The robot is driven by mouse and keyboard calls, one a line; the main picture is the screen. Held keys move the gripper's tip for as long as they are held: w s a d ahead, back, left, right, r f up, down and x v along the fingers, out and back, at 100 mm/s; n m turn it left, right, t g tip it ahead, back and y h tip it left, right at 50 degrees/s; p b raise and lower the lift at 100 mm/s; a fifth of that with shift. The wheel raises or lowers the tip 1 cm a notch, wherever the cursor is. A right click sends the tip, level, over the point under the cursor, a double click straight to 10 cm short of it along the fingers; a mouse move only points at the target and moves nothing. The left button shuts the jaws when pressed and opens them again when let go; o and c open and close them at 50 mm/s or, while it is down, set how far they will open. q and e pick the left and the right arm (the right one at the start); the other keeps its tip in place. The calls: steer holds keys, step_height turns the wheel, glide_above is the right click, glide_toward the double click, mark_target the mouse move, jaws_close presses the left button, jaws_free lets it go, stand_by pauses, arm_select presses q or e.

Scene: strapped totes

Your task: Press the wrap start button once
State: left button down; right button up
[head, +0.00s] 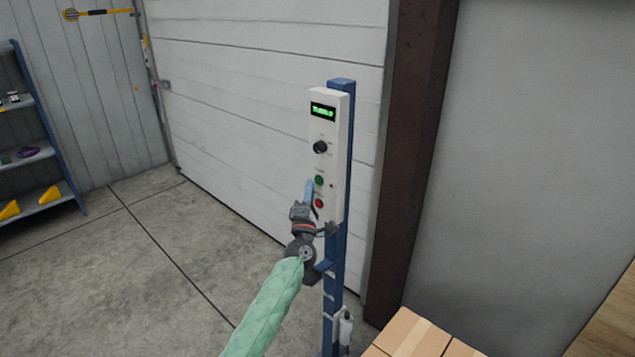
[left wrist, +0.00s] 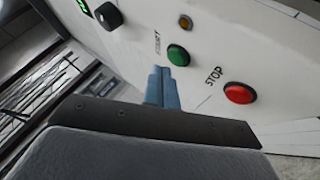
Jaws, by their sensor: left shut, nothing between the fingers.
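A white control box (head: 326,115) is fixed to a blue post (head: 339,255). The green start button (head: 319,180) is on its front, above the red stop button (head: 319,203). In the left wrist view the green button (left wrist: 178,55) has the word START beside it, and the red button (left wrist: 239,93) has STOP beside it. My left gripper (head: 309,188) is shut and empty, with its blue fingers pointing up beside the green button. In the left wrist view the fingertips (left wrist: 161,72) are close to the green button; I cannot tell whether they touch it. My right gripper is not in view.
The box also carries a lit green display (head: 323,111), a black knob (head: 320,147) and a small amber lamp (left wrist: 185,21). Cardboard boxes (head: 412,335) stand at the lower right. A blue shelf (head: 40,198) is at the far left. The floor left of the post is clear.

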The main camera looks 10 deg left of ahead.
arm_select(q)
steer(key=shift+w+d, duration=0.15)
steer(key=shift+w+d, duration=0.1)
steer(key=shift+w, duration=0.1)
stand_by(0.4)
steer(key=shift+w+d+b, duration=0.2)
steer(key=shift+w+b, duration=0.1)
stand_by(0.5)
steer(key=shift+s+a, duration=0.1)
steer(key=shift+s, duration=0.05)
steer(key=shift+s+a, duration=0.35)
steer(key=shift+s, duration=0.2)
stand_by(0.4)
